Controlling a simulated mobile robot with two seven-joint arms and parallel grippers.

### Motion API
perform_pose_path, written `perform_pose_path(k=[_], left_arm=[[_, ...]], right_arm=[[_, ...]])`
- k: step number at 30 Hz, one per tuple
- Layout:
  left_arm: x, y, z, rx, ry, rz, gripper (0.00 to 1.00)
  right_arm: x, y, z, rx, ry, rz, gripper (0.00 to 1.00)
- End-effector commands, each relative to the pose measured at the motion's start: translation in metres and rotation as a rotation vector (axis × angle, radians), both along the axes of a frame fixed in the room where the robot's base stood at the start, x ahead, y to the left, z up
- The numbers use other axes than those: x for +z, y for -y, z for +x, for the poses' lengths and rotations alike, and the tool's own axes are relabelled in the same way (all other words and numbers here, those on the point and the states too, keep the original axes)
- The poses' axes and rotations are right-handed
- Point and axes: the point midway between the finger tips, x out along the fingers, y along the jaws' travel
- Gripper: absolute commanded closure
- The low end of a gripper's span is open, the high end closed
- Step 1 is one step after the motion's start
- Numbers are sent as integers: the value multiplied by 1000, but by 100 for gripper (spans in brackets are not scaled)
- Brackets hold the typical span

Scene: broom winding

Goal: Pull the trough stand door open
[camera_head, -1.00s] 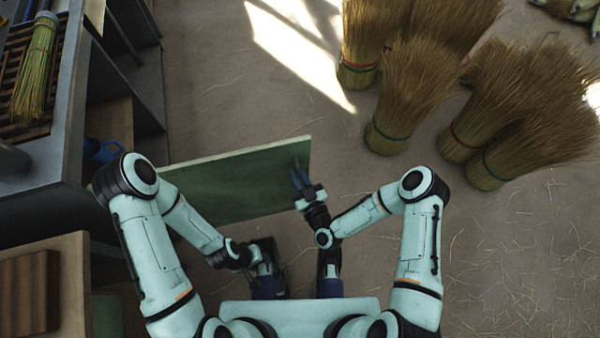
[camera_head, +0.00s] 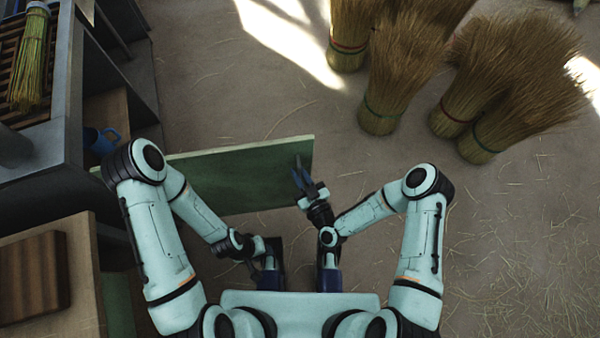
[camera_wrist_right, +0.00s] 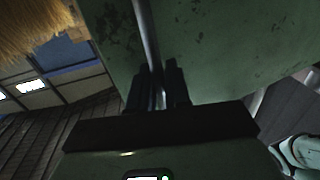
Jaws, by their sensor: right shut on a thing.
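The trough stand door (camera_head: 235,180) is a flat green panel with a pale top edge. In the head view it stands out from the dark stand (camera_head: 150,95) at left, swung open across the floor in front of me. My right gripper (camera_head: 302,178) is at the door's outer end. In the right wrist view my right gripper (camera_wrist_right: 160,88) is shut on a grey bar handle (camera_wrist_right: 146,30) against the green face (camera_wrist_right: 215,50). My left arm is folded low; its gripper (camera_head: 270,262) is near my base, its fingers not clear.
Several straw bundles (camera_head: 385,100) stand on the floor at upper right. A blue mug (camera_head: 103,140) sits inside the stand. A wooden bench with a brown block (camera_head: 35,275) is at lower left. Straw-strewn floor (camera_head: 510,250) at right is clear.

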Motion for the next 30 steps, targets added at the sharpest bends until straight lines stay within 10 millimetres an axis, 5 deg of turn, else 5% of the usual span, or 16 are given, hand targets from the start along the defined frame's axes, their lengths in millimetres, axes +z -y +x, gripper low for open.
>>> perform_pose_path(k=[5,6,7,20,30], left_arm=[[0,0,0,0,0,0,57],[0,0,0,0,0,0,57],[0,0,0,0,0,0,57],[1,0,0,0,-1,0,57],[6,1,-3,-3,-9,-3,57]], right_arm=[[-2,0,-1,1,-6,-3,100],[-2,0,-1,1,-6,-3,79],[-2,0,-1,1,-6,-3,70],[-1,5,-9,0,-4,-2,69],[-1,40,-71,-1,-9,0,69]])
